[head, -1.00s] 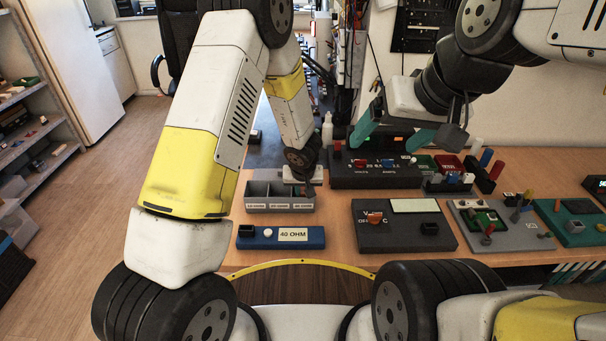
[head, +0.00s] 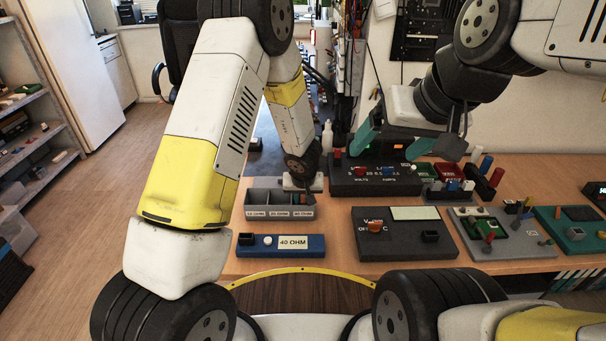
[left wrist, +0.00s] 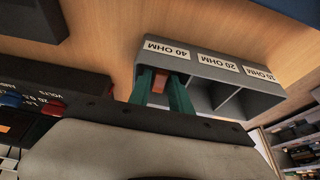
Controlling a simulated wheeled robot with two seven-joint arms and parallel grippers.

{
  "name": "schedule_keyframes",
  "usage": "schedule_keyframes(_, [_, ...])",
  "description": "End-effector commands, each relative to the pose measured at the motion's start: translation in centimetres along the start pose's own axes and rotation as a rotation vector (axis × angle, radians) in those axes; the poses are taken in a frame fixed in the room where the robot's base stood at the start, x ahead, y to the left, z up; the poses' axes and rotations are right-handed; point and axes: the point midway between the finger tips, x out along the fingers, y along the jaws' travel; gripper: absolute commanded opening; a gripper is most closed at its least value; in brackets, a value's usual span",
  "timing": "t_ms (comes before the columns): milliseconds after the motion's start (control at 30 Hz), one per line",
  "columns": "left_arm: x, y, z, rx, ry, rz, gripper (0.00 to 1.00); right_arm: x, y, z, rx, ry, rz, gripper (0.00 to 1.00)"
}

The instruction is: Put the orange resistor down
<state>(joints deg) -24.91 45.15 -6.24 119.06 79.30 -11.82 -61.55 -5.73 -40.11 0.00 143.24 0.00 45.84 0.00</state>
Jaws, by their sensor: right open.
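The orange resistor (left wrist: 159,82) is between the green fingertips of my left gripper (left wrist: 162,88) in the left wrist view, with a finger against each side. They are at the 40 OHM compartment of the grey three-part tray (left wrist: 232,106). How far the resistor is above the compartment floor is hard to tell. In the head view my left gripper (head: 303,188) is over the right end of the tray (head: 262,212), and the resistor is hidden. My right gripper (head: 400,142) is open and empty above the dark power supply.
The blue 40 OHM board (head: 262,252) lies in front of the tray. The dark meter (head: 400,245) is to its right, and the power supply (head: 345,185) stands behind. Grey and green boards (head: 565,232) fill the right side.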

Motion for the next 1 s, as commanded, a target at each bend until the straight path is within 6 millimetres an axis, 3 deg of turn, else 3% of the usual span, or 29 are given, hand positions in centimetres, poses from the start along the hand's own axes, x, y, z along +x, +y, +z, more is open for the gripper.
schedule_keyframes(500, [-9.1,-0.1,-0.1,-0.004,0.004,0.003,0.25,0.0,0.0,0.0,0.000,0.000,0.000,0.85])
schedule_keyframes(767, [-11.9,0.0,-0.8,-0.006,0.028,0.021,0.25,0.0,0.0,0.0,0.000,0.000,0.000,0.85])
schedule_keyframes(867, [-14.7,0.3,-3.3,-0.021,0.112,0.091,0.25,0.0,0.0,0.0,0.000,0.000,0.000,0.85])
schedule_keyframes(967, [-19.8,0.6,-6.5,-0.033,0.233,0.216,0.25,0.0,0.0,0.0,0.000,0.000,0.000,0.85])
schedule_keyframes(1000, [-22.3,0.6,-7.4,-0.031,0.276,0.273,0.25,0.0,0.0,0.0,0.000,0.000,0.000,0.85])
